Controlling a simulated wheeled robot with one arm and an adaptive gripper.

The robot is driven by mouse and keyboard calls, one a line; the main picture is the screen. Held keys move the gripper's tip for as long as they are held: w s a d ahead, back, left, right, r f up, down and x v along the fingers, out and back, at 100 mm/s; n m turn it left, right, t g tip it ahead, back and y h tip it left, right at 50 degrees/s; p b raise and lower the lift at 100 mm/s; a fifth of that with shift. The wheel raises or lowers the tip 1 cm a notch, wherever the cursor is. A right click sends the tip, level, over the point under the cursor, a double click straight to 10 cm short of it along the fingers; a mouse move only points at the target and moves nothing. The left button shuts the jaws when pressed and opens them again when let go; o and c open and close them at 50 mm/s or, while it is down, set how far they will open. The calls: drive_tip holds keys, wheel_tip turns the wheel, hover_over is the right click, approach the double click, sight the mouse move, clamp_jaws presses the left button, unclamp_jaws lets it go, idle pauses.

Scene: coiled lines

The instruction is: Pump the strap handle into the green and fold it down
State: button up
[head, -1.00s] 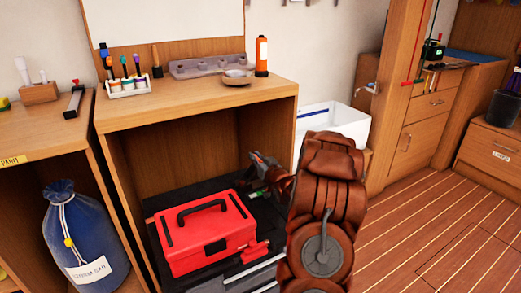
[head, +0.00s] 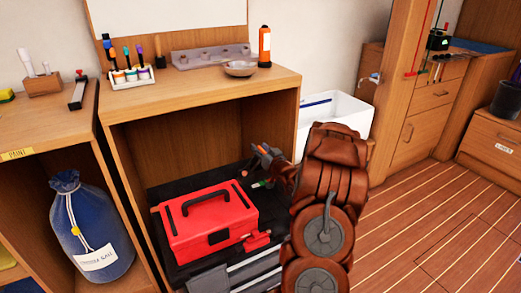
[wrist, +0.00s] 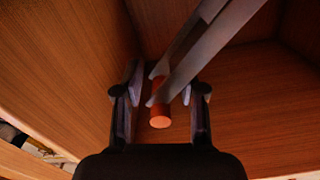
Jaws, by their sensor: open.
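The strap handle shows in the wrist view as a red-orange cylindrical grip (wrist: 160,118) on two grey metal bars running up to the right. My gripper (wrist: 163,95) is open, with a finger on each side of the grip; I cannot tell whether either touches it. In the head view my gripper (head: 260,163) is inside the open cubby, above and right of a red toolbox (head: 232,217). The toolbox has a black top handle and sits on a black base. I cannot clearly make out the strap handle or any green zone of a gauge in the head view.
The wooden cabinet (head: 205,95) surrounds the cubby closely, with its walls near my gripper. A marker rack, a bowl (head: 240,68) and an orange bottle (head: 264,46) stand on top. A blue sail bag (head: 90,225) is at left. Plank floor (head: 440,225) is open at right.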

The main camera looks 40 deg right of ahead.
drive_tip(key=v, duration=1.2)
idle(0.4)
drive_tip(key=shift+w+d+f+m+b, duration=0.1)
drive_tip(key=shift+w+d+m+b, duration=0.1)
drive_tip(key=shift+w+m+b, duration=1)
drive_tip(key=shift+w+d+r+m+b, duration=0.15)
drive_tip(key=shift+w+m+b, duration=0.5)
drive_tip(key=shift+m, duration=1.15)
drive_tip(key=shift+w+d+f+m+b, duration=0.15)
drive_tip(key=shift+w+d+m+b, duration=0.15)
drive_tip(key=shift+w+m+b, duration=0.9)
drive_tip(key=shift+m, duration=0.3)
drive_tip(key=b+x, duration=0.1)
drive_tip(key=x, duration=0.4)
drive_tip(key=shift+w+d+f, duration=0.1)
drive_tip(key=shift+w+d, duration=0.1)
drive_tip(key=shift+w, duration=0.15)
drive_tip(key=shift+w+d+b, duration=0.2)
drive_tip(key=shift+w+b, duration=0.15)
drive_tip(key=shift+w, duration=0.15)
